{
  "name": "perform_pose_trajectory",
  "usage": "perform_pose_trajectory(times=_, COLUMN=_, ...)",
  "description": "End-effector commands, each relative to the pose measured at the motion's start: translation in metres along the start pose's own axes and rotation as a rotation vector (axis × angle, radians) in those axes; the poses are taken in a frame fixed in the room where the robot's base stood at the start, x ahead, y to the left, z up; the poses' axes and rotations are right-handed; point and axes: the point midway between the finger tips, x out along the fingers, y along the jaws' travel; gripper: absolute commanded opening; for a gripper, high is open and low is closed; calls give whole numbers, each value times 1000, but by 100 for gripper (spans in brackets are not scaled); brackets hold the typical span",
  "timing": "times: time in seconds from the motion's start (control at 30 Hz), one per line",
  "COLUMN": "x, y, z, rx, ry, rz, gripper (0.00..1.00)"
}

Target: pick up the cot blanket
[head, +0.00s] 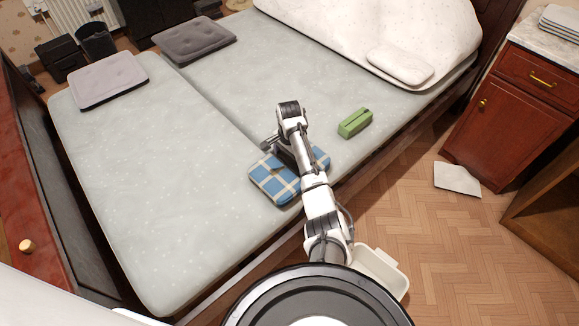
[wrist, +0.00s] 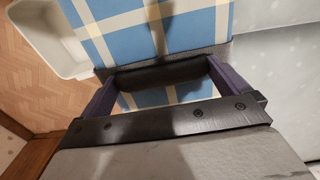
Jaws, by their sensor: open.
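The cot blanket, seemingly the folded blue and cream checked cloth (head: 272,183), lies flat on the grey-green bed near its front edge. My gripper (head: 283,152) is over its far part, and my arm hides some of its middle and right side. In the wrist view the blanket (wrist: 185,28) fills the top middle, and a strip of it also shows between the fingers. There my gripper (wrist: 165,78) is open, with its two purple fingers spread apart. I cannot tell whether the fingers touch the cloth.
A green box-shaped item (head: 355,123) lies on the bed (head: 150,190) just right of the blanket. Grey cushions (head: 108,79) and a white pillow (head: 400,63) lie farther off. A white bin (head: 385,268) stands on the floor by the bed. The bed's left part is clear.

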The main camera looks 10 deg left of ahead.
Motion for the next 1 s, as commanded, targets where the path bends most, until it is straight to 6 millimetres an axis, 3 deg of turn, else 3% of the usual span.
perform_pose_trajectory(times=0.27, x=3, y=0, z=0, rx=0, ry=0, rz=-1, gripper=99)
perform_pose_trajectory(times=0.7, x=2, y=0, z=0, rx=0, ry=1, rz=-2, gripper=42)
perform_pose_trajectory(times=1.0, x=0, y=0, z=0, rx=0, ry=1, rz=-2, gripper=42)
